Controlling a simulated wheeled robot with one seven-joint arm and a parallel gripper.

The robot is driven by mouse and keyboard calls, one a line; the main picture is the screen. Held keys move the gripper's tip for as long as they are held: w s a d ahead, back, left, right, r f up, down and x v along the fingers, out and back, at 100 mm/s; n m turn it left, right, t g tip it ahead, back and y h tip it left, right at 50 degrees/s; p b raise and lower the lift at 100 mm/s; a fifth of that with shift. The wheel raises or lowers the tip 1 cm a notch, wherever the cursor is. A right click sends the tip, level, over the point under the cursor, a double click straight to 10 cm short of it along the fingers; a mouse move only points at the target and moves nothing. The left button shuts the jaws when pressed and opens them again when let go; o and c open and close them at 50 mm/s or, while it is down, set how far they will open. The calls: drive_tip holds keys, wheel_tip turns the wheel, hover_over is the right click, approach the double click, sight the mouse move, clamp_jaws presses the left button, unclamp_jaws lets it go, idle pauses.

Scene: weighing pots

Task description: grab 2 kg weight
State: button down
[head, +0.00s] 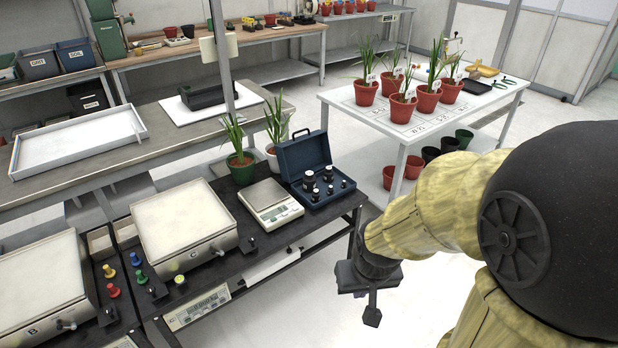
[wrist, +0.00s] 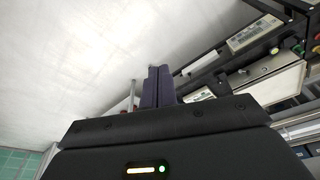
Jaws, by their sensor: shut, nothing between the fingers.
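Several black weights (head: 310,181) of different sizes stand in the open blue case (head: 290,160) at the right end of the black bench in the head view. Their markings are too small to read, so I cannot tell which is the 2 kg one. My gripper (head: 372,318) hangs to the right of and nearer than the case, out past the bench's edge and above the floor. Its fingers (wrist: 158,86) are together and empty in the wrist view. No weight shows in the wrist view.
A digital scale (head: 270,203) stands left of the case. Two potted plants (head: 241,168) stand behind it. A white box-like unit (head: 183,220) is farther left. A white table (head: 350,93) with red pots stands at the back right. Floor is clear around my gripper.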

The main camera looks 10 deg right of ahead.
drive_tip(key=w+p+v, duration=0.3)
drive_tip(key=p+v, duration=0.8)
drive_tip(key=v, duration=0.2)
drive_tip(key=shift+s+r+p, duration=0.25)
drive_tip(key=shift+r+p, duration=0.15)
drive_tip(key=shift+r, duration=0.2)
